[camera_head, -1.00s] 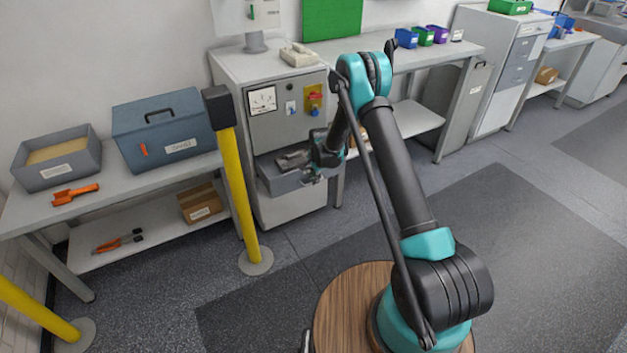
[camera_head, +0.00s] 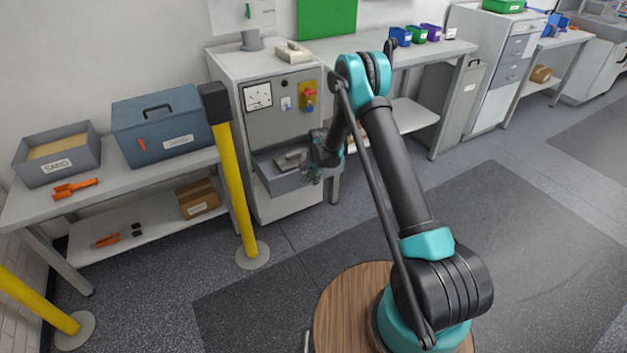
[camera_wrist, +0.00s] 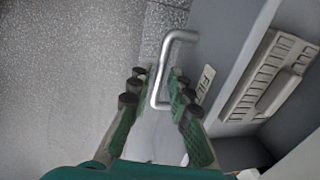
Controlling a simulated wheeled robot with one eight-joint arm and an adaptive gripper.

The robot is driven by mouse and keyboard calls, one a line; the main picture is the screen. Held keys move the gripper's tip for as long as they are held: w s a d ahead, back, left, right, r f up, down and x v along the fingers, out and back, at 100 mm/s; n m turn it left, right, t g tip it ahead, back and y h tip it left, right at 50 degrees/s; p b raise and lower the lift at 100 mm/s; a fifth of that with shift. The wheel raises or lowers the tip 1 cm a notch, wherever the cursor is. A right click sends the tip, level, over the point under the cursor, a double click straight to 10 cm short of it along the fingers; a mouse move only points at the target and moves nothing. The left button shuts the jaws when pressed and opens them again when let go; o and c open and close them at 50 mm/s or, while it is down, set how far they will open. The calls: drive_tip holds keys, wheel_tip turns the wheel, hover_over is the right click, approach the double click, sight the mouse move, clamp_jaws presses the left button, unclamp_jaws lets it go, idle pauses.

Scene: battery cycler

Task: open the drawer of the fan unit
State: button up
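The fan unit (camera_head: 235,85) is a light grey cabinet with a gauge and switches on its panel. Its grey drawer (camera_head: 268,178) stands out from the front. Inside lies a light grey slotted insert (camera_wrist: 270,75), also visible in the head view (camera_head: 290,160). The drawer has a silver bar handle (camera_wrist: 180,36) on its front, beside a partly hidden label (camera_wrist: 205,82). My gripper (camera_wrist: 157,88) has its fingers on either side of the handle bar, with visible gaps to it. In the head view my gripper (camera_head: 313,170) is at the drawer's front right.
A yellow bollard (camera_head: 236,185) stands just left of the drawer. A bench (camera_head: 25,212) with a grey tray (camera_head: 32,172) and blue box (camera_head: 128,128) is farther left. Another bench (camera_head: 385,62) stands to the right. The floor (camera_head: 470,215) right of the unit is clear.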

wheel_tip(320, 180, up, 12)
drive_tip(key=s+d, duration=0.1)
drive_tip(key=s, duration=0.1)
drive_tip(key=shift+d, duration=0.15)
drive_tip(key=shift+f, duration=0.1)
idle(0.4)
drive_tip(key=s+d+r+n+t, duration=0.1)
drive_tip(key=s+d+r+n, duration=0.5)
drive_tip(key=s+d+r, duration=1.05)
drive_tip(key=s+d+n, duration=0.2)
drive_tip(key=s+d, duration=0.2)
drive_tip(key=s, duration=0.6)
drive_tip(key=s+d+f+n+t+h, duration=0.1)
drive_tip(key=s+d+n, duration=0.2)
drive_tip(key=s, duration=0.8)
drive_tip(key=shift+s+d+f, duration=0.2)
drive_tip(key=shift+s+d, duration=0.1)
drive_tip(key=shift+d, duration=0.85)
